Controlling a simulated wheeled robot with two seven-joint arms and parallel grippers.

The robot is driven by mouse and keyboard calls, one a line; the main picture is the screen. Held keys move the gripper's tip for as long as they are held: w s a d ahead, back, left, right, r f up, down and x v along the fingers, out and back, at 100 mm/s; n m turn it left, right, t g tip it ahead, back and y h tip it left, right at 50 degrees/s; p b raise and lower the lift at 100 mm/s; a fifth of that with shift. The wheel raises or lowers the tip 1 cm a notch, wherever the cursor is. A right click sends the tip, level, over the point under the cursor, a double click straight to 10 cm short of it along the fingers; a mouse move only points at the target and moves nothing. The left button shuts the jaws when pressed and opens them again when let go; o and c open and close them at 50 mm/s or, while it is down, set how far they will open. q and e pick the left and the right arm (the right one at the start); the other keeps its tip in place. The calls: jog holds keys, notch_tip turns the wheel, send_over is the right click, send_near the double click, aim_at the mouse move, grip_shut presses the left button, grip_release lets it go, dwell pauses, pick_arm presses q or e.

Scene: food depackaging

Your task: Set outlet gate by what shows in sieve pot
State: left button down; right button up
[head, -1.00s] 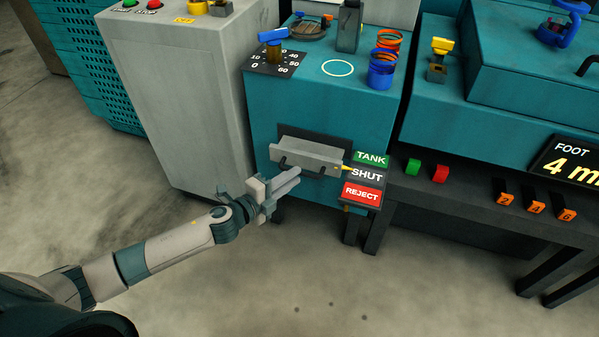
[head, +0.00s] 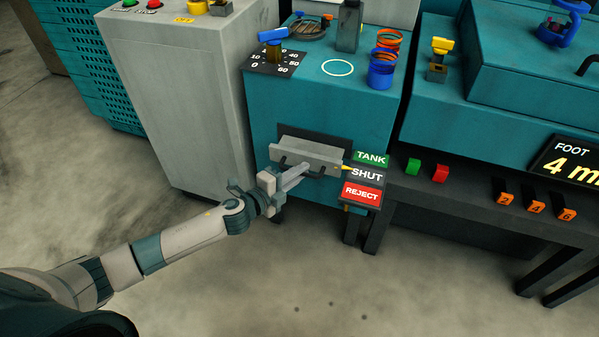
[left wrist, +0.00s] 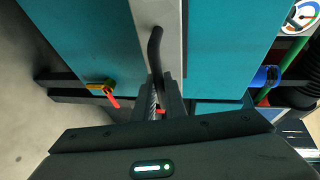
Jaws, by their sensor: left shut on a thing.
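The outlet gate (head: 318,152) is a grey flap with two black handles on the front of a teal machine (head: 290,108). A yellow pointer beside it sits at SHUT (head: 366,175), between the green TANK label (head: 371,158) and the red REJECT label (head: 362,194). My left gripper (head: 297,175) is at the gate's front, shut on a black handle (left wrist: 155,48), which runs between its fingers in the left wrist view. A round dark dish (head: 308,28) and a blue ring-like pot (head: 382,72) stand on the machine top; what is inside them is too small to tell. My right gripper is out of view.
A dial with a blue lever (head: 272,36) and a white ring mark (head: 337,68) are on the machine top. A grey cabinet (head: 180,100) stands at left. A dark bench with green (head: 413,166) and red blocks is at right. The floor in front is clear.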

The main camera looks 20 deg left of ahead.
pick_arm(q)
jog(key=s+p, duration=0.1)
jog(key=s, duration=0.6)
jog(key=shift+s+f, duration=0.2)
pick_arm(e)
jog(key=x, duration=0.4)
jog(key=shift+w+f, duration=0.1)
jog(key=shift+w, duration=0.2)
pick_arm(q)
jog(key=c, duration=2.1)
grip_release()
jog(key=shift+s+a+r, duration=0.15)
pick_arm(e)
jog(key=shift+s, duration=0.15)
